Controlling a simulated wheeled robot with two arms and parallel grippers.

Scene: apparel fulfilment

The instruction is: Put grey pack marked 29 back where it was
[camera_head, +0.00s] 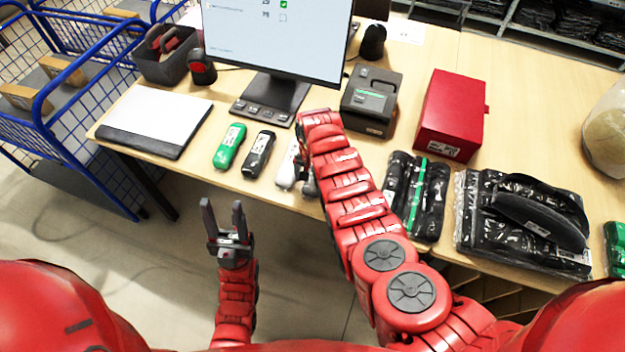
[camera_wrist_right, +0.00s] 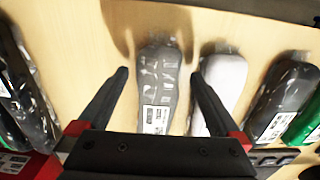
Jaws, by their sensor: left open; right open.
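A grey pack (camera_wrist_right: 162,85) in clear wrap lies on the table in the right wrist view; the number on its label is too small to read. My right gripper (camera_wrist_right: 160,72) is open, its fingers on either side of this pack, and its right fingertip is between it and a white pack (camera_wrist_right: 223,84). Whether the fingers touch the pack cannot be told. In the head view the grey pack (camera_head: 311,186) is mostly hidden by my right arm, beside the white pack (camera_head: 287,165). My left gripper (camera_head: 223,209) is open and empty in front of the table edge.
A green pack (camera_head: 229,146) and a black pack (camera_head: 258,155) lie left of the white one. Black wrapped packs (camera_head: 428,205) lie right of my arm. A monitor (camera_head: 278,35), a printer (camera_head: 371,101) and a red box (camera_head: 452,112) stand behind.

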